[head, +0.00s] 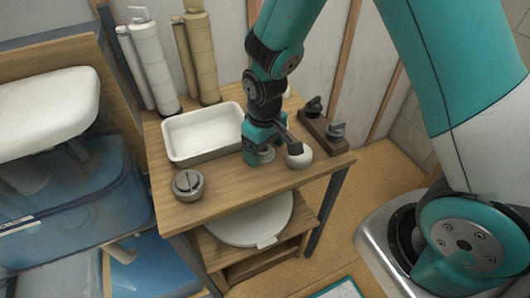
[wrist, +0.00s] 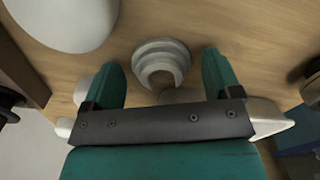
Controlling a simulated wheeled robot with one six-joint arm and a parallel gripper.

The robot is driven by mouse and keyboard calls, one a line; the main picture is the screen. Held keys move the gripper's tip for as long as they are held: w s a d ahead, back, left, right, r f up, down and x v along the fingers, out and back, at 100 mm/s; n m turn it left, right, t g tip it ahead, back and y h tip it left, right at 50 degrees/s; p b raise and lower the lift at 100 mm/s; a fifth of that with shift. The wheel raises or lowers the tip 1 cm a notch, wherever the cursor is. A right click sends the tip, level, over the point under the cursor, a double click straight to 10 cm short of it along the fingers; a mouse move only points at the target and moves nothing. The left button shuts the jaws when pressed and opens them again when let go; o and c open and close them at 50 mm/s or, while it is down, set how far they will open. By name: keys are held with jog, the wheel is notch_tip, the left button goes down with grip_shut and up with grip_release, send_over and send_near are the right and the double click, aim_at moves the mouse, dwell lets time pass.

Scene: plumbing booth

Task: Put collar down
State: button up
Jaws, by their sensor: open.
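The collar (wrist: 160,58) is a grey stepped ring with an opening on its near side. It appears to stand on the wooden table top, in the middle of the wrist view. In the head view the collar (head: 263,156) shows only in part under my gripper (head: 260,148). My gripper's two green fingers are apart, one on each side of the collar in the wrist view (wrist: 161,66). Gaps show between both fingers and the ring, so it is not clamped.
A white rounded object (head: 299,156) stands close to the right of my gripper. A white tray (head: 205,157) is to the left, and a grey round fitting (head: 188,185) is near the front left corner. A wooden block with dark knobs (head: 323,130) is at the right edge.

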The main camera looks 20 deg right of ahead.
jog(key=c, duration=1)
jog(key=shift+r, duration=0.1)
